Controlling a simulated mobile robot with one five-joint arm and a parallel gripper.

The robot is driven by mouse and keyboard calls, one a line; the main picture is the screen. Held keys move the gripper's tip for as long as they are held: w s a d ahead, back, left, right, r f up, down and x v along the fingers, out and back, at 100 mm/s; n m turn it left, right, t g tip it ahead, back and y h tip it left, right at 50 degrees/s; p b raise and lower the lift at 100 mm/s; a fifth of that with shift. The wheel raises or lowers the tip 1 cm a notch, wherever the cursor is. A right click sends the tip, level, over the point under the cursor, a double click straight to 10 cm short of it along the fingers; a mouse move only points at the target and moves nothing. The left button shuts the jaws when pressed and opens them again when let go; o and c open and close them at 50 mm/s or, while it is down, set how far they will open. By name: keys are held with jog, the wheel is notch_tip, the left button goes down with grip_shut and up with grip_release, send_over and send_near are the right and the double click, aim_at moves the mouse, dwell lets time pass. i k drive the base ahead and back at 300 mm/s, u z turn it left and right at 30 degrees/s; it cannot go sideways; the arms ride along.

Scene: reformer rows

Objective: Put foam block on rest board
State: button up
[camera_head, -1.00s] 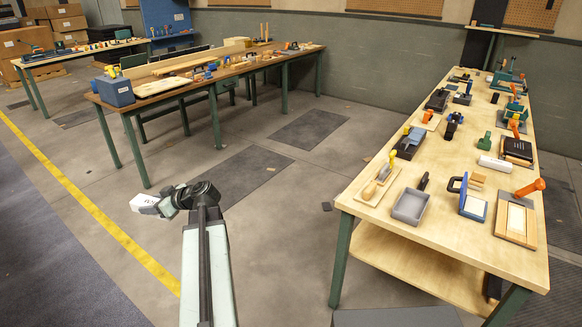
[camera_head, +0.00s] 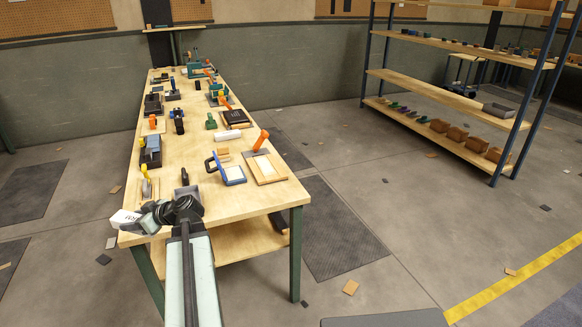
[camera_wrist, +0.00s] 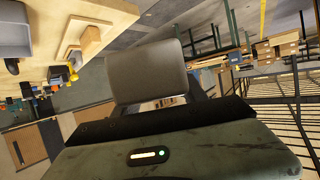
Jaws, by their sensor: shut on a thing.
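A pale block with rounded corners, which I take to be the foam block (camera_wrist: 150,72), is held in my gripper and fills the middle of the wrist view. In the head view its whitish end with dark marks (camera_head: 123,219) shows at my gripper (camera_head: 142,217), over the near left corner of the workbench. Several tool boards lie on the bench. I cannot tell which one is the rest board.
The workbench (camera_head: 235,203) runs away from me, crowded with tools. A grey tray (camera_head: 188,196) is partly hidden behind my arm. A blue-handled tool (camera_head: 228,172) and a white roll-like piece (camera_head: 227,134) lie nearby. A shelf rack (camera_head: 450,88) stands right; the floor between is mostly clear.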

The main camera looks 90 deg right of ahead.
aim_at(264, 165)
jog(key=z, duration=2.15)
jog(key=i, duration=1.65)
